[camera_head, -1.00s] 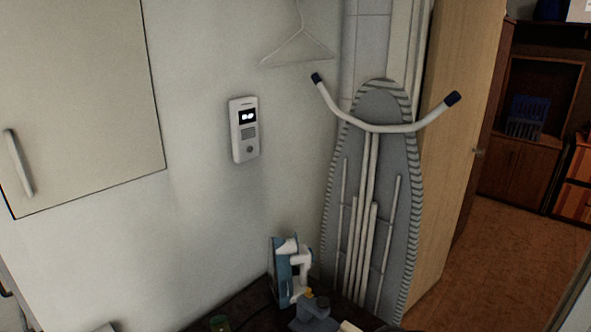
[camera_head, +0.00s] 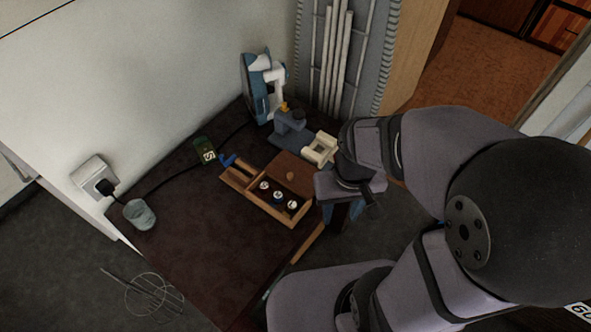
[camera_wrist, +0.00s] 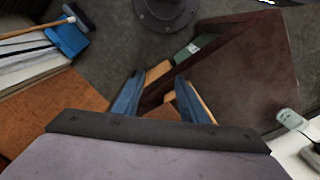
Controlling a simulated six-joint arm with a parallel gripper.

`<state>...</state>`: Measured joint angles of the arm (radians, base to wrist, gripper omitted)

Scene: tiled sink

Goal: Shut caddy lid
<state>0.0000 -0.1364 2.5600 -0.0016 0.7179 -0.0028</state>
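The wooden caddy (camera_head: 235,179) sits on a dark brown table in the head view. Its brown lid (camera_head: 297,165) with a small round knob is raised at the back, away from the front compartment. Several small white-topped items show in that open compartment. My gripper (camera_head: 342,218) is to the right of the caddy, near the table's right edge, and apart from the lid. In the wrist view my gripper's two blue fingers (camera_wrist: 158,98) stand apart with nothing held between them. The caddy cannot be made out clearly in the wrist view.
The table's front (camera_head: 215,250) is clear.

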